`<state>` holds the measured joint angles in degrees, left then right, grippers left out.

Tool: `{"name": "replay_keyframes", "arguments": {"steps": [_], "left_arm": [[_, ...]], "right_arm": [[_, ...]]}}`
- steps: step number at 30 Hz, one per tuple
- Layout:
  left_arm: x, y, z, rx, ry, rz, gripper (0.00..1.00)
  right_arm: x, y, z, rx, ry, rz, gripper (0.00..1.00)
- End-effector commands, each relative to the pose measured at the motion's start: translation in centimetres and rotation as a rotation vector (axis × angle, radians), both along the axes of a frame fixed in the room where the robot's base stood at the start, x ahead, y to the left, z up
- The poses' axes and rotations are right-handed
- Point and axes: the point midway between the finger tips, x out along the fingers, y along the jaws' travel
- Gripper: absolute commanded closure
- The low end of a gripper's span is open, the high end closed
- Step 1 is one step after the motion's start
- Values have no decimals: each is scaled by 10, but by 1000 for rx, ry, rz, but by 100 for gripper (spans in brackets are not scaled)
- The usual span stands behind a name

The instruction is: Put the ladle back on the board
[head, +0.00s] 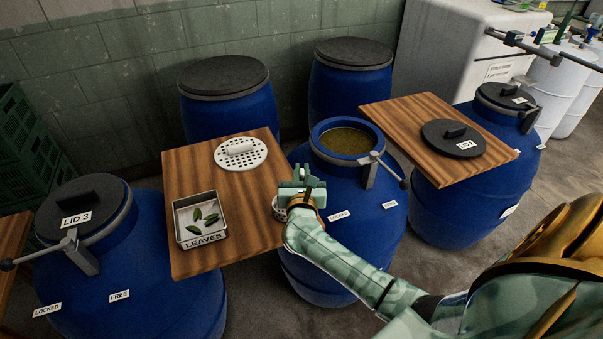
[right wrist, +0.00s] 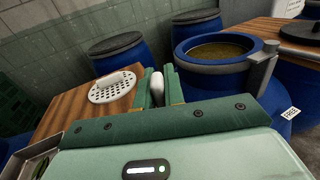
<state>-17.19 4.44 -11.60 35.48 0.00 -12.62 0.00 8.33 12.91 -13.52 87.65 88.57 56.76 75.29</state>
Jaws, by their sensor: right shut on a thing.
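My right gripper (head: 301,184) is shut on a pale thing that looks like the ladle; its light end (head: 279,209) shows just left of and below the jaws in the head view. In the right wrist view the jaws (right wrist: 159,88) close on a white handle-like part (right wrist: 157,83). Most of the ladle is hidden by the gripper. The gripper is at the right edge of the wooden board (head: 183,165), beside the open blue drum (head: 350,215). I cannot tell whether the ladle touches the board. My left gripper is not in view.
The board bears a white perforated disc (head: 251,158) and a leaves tray (head: 182,222). Bare wood lies between and right of them. The open drum holds brownish liquid (head: 345,139); its clamp lever (head: 387,172) juts right. A second board (head: 395,112) holds a dark lid (head: 445,133). Lid 3 (head: 88,200) closes the left drum.

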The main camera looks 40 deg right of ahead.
Motion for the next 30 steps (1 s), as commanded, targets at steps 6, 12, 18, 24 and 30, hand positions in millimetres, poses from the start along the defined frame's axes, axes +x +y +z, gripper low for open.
{"name": "replay_keyframes", "arguments": {"steps": [6,12,18,24,30], "left_arm": [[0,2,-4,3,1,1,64],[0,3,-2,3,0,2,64],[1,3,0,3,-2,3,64],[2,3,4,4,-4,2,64],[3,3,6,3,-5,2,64]], "right_arm": [[0,0,-4,0,0,0,100],[0,0,-2,0,0,0,68],[0,0,0,0,0,0,68],[-22,17,0,5,1,1,68],[-61,45,0,3,3,1,68]]}}
